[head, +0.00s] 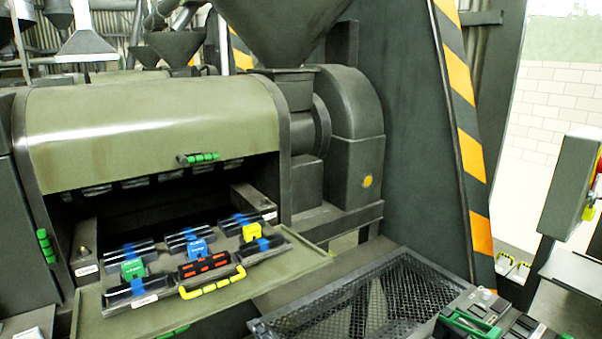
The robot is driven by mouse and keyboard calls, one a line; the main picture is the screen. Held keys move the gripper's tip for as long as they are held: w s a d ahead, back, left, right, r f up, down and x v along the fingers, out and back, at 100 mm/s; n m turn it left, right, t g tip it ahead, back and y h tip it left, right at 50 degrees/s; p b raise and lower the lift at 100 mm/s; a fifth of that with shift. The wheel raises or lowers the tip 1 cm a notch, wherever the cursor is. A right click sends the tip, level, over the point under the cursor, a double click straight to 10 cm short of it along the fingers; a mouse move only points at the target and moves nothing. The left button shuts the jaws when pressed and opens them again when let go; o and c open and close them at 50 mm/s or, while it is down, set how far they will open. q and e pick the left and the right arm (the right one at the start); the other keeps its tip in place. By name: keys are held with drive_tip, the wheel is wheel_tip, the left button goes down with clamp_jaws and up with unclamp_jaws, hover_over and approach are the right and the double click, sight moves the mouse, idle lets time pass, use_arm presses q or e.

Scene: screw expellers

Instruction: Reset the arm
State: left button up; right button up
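Neither of my grippers shows in the head view, and I cannot make out either of my arms. The screw expeller fills the left and middle, with its olive hood (150,125) raised over a dark opening. A green handle (198,158) sits on the hood's lower edge. Below the opening, a fold-down panel (300,268) lies lowered and carries a tray of black cylinders with blue bands (130,288). On it are a green block (133,269), a blue block (198,249), a yellow block (251,232) and a yellow handle (213,285).
A black mesh basket (365,308) is at the lower middle. Grey equipment with a green handle (470,322) stands at the lower right. A grey-green control box (570,185) juts in at the right edge. A post with yellow-black stripes (470,155) stands behind.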

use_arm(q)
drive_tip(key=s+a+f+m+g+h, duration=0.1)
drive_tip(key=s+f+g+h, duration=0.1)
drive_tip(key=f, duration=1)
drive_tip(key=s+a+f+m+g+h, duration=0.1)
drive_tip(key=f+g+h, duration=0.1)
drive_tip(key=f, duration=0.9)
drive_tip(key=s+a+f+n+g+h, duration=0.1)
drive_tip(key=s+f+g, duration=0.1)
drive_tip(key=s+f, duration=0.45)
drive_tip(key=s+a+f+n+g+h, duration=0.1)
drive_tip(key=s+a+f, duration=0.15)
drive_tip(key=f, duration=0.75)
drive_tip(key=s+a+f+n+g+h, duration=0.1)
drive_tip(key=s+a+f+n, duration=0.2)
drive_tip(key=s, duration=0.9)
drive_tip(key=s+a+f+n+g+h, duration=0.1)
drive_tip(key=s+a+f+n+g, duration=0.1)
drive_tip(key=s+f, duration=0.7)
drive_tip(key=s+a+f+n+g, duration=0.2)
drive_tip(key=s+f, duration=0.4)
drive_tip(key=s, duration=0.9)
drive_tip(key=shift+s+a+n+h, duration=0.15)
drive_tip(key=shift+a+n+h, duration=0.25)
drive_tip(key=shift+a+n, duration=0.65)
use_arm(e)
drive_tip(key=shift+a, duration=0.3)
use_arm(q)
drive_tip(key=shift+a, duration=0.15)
